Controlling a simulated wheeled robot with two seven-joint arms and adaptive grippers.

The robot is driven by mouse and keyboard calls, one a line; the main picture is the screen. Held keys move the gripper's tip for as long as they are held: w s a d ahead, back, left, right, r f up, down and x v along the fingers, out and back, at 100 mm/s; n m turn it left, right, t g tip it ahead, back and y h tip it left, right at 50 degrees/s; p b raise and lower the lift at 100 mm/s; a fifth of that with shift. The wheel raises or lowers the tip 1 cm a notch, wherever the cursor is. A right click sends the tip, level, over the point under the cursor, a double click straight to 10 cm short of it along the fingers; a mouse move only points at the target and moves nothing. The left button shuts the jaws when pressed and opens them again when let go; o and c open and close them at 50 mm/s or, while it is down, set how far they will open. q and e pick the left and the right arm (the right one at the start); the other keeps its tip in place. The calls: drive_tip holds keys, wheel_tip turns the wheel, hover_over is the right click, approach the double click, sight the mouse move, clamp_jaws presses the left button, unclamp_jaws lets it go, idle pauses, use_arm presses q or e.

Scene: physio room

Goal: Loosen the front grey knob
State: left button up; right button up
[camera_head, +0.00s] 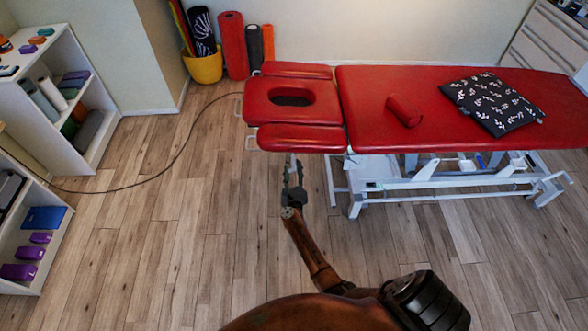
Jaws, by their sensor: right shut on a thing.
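The treatment table has a red headrest section (296,138) with an oval face hole at its left end. My right gripper (293,172) reaches up to the front edge of this headrest, just below the front red pad. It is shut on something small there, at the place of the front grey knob. The knob itself is hidden by the fingers and the pad edge, so I cannot make out its turn. My left gripper is not in view.
The red table top (365,110) carries a red roll (405,111) and a dark patterned cushion (492,103). A white frame (440,182) stands below. A cable (160,172) crosses the floor at left, by white shelves (85,100). The wooden floor (150,250) in front is clear.

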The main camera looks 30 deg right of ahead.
drive_tip(key=n+p, duration=0.1)
drive_tip(key=n, duration=0.3)
drive_tip(key=shift+a+n, duration=0.15)
drive_tip(key=shift+n, duration=0.15)
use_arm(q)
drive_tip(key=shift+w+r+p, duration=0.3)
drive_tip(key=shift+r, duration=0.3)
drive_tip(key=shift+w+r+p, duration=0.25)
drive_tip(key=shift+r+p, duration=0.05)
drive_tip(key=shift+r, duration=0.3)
use_arm(e)
drive_tip(key=n, duration=0.4)
drive_tip(key=shift+f, duration=0.2)
drive_tip(key=shift+n, duration=0.3)
drive_tip(key=o, duration=1.2)
